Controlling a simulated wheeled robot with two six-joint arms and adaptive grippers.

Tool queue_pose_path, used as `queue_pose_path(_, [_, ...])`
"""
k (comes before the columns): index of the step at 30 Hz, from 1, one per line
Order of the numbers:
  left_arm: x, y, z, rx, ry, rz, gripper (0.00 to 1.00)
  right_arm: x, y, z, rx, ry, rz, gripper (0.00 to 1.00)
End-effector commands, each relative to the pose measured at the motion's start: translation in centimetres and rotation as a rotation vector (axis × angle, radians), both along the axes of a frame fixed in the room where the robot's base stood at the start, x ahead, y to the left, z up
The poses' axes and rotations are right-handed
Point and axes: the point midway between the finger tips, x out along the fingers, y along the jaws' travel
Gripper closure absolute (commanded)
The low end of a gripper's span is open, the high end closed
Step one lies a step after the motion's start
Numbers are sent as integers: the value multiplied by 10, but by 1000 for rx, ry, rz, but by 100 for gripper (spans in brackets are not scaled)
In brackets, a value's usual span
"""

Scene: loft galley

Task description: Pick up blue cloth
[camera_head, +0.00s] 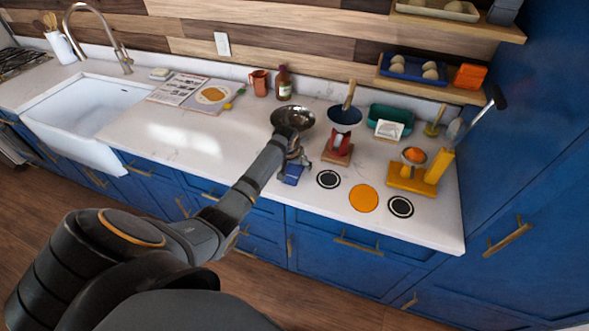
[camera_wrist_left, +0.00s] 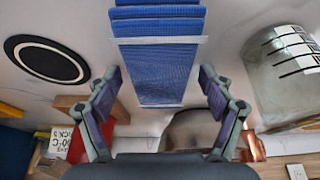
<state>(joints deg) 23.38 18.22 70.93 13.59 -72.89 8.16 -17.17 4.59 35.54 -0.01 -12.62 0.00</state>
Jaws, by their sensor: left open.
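The blue cloth (camera_head: 291,175) lies on the white counter near its front edge, partly hidden by my left gripper (camera_head: 297,158) in the head view. In the left wrist view the cloth (camera_wrist_left: 158,55) is folded, with a pale stripe across it. My left gripper (camera_wrist_left: 160,88) is open there, its two fingers apart on either side of the cloth's near end. The cloth shows between the fingers, and they do not visibly grip it. My right gripper is in neither view.
Round coasters (camera_head: 328,179) lie beside the cloth. A clear jar (camera_wrist_left: 285,75) is close on the right in the wrist view.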

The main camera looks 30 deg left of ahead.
Motion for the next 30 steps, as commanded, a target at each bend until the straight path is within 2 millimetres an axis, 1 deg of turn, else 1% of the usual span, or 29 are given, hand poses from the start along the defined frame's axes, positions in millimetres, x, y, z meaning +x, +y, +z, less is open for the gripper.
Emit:
queue_pose_path(1, [0, 0, 0, 0, 0, 0, 19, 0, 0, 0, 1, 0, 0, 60])
queue_pose_path(2, [0, 0, 0, 0, 0, 0, 23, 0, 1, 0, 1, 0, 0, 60])
queue_pose_path(14, [0, 0, 0, 0, 0, 0, 77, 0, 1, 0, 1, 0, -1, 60])
queue_pose_path(20, [0, 0, 0, 0, 0, 0, 78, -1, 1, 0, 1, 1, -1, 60])
queue_pose_path(24, [0, 0, 4, 1, -2, -1, 78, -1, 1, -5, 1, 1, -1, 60])
queue_pose_path(26, [1, 0, 9, 1, -4, -1, 78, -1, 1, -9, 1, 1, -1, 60])
queue_pose_path(28, [2, 0, 21, 3, -6, -1, 78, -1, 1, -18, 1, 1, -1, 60])
queue_pose_path(29, [2, 1, 28, 3, -8, -1, 78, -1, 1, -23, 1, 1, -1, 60])
queue_pose_path(30, [-3, 2, 39, 4, -6, 0, 78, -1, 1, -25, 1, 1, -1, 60])
